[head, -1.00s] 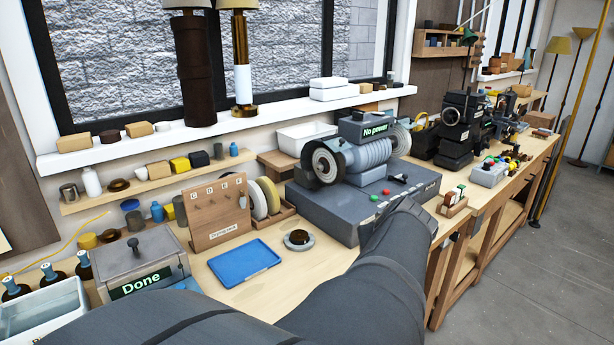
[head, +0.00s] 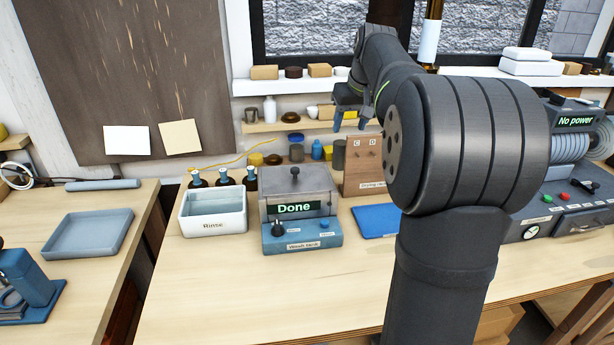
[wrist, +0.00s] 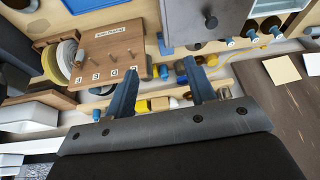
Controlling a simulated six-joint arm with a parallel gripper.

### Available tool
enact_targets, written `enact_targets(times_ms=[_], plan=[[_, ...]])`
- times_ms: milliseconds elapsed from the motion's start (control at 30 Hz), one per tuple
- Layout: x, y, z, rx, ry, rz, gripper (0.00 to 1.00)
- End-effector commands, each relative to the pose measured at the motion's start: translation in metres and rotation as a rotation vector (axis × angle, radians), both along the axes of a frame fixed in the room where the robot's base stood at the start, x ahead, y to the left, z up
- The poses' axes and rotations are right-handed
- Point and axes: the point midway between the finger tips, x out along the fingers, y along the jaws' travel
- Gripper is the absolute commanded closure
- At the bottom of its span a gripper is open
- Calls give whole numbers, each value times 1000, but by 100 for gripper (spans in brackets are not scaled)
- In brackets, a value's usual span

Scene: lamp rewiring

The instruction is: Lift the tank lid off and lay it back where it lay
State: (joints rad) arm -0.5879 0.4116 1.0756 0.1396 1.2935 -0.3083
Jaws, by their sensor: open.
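The wash tank (head: 302,233) is a blue-based box with a grey upper part and a green "Done" display. Its grey lid (head: 280,183) is on top, with a dark upright knob (head: 295,173) in the middle. The lid (wrist: 182,12) and knob (wrist: 211,22) also show at the top of the wrist view. My gripper (head: 350,120) is open and empty, raised to the right of the tank and near the wall shelf. Its two blue fingers (wrist: 158,80) are apart in the wrist view, and the knob is not between them.
A white rinse tub (head: 213,222) with dark bottles behind it stands left of the tank. A wooden drying rack (head: 362,165) and a blue tray (head: 375,220) are to the right. A shelf of small jars (head: 290,125) runs behind. The bench front is clear.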

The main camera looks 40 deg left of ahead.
Motion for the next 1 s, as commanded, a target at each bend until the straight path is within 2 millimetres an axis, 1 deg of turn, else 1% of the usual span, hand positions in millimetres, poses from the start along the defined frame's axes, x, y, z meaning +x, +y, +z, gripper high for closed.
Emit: enact_targets(times_ms=[33,100,200,300,367,467,567,800,900,1000], plan=[[-12,30,2,-21,11,33,50],[-26,59,4,-48,26,58,50],[-44,89,6,-79,39,81,50],[-56,106,8,-100,45,93,50],[-60,112,8,-105,47,95,50],[-61,116,1,-110,48,97,50],[-58,119,-16,-112,51,96,50],[-50,130,-68,-111,51,97,50],[-47,134,-86,-110,50,96,50],[-45,138,-100,-110,50,96,50]])
